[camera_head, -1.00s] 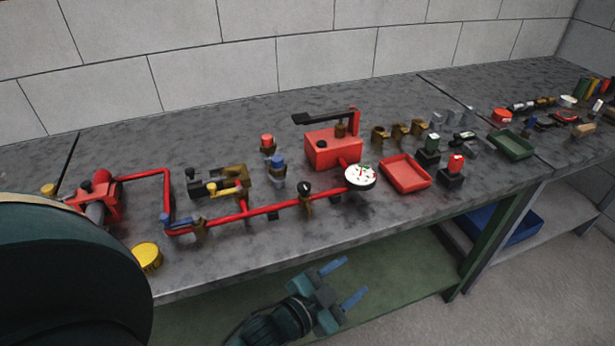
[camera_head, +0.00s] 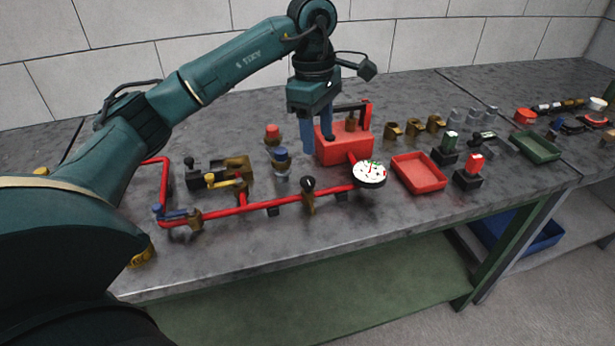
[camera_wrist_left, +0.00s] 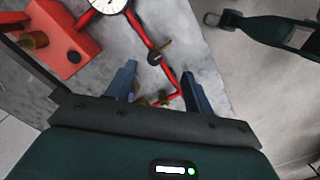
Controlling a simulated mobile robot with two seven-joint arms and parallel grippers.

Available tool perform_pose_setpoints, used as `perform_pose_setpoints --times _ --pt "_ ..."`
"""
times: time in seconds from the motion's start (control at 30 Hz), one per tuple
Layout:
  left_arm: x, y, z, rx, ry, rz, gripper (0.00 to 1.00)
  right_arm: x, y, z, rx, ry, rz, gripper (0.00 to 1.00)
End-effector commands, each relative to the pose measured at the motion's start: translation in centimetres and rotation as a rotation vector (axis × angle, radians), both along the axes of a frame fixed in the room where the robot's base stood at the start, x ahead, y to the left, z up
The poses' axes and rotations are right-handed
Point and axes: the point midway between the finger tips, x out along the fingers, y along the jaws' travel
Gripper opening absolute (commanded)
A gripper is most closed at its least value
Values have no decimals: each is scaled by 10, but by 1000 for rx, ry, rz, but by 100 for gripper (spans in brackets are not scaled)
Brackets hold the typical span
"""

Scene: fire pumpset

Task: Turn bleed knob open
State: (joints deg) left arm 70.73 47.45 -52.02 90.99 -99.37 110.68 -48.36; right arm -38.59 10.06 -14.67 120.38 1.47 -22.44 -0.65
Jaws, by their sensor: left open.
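A small black knob (camera_head: 308,184) tops a brass valve on the red pipe, just left of the white gauge (camera_head: 369,174); I take it as the bleed knob, though no label is readable. It also shows in the left wrist view (camera_wrist_left: 154,58), close to the line between the fingertips. My left gripper (camera_head: 317,134) hangs pointing down with its blue fingers apart and empty. In the head view its fingers overlap the left side of the red pump box (camera_head: 345,148), above and behind the knob. The gap to the knob cannot be judged exactly.
The red pipe (camera_head: 260,207) carries a blue-handled valve (camera_head: 177,215) and a yellow-handled one at left. A red tray (camera_head: 419,172) lies right of the gauge.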

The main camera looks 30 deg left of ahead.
Motion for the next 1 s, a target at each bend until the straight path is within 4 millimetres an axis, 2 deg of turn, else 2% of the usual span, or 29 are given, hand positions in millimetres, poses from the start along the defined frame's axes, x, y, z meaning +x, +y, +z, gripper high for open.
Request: perform_pose_setpoints --times 0.03,0.1,0.2,0.37,0.7,0.83,1.0 --pt "1 11 7 41 -7 8 52 1 0 0 0 -3 2 36" --pt "1 20 11 74 -6 14 52 1 1 0 0 -5 3 36" --pt "0 24 5 88 -4 17 52 2 1 2 -1 -7 5 36" --pt "-1 23 -22 85 0 15 52 2 0 4 -1 -6 4 36" --pt "-1 22 -91 82 -2 15 52 0 -3 2 -10 14 -3 36" --pt "0 22 -107 81 -5 16 52 -1 -3 0 -9 22 -10 36" --pt "0 22 -117 82 -7 15 52 0 -3 1 -5 22 -13 36"
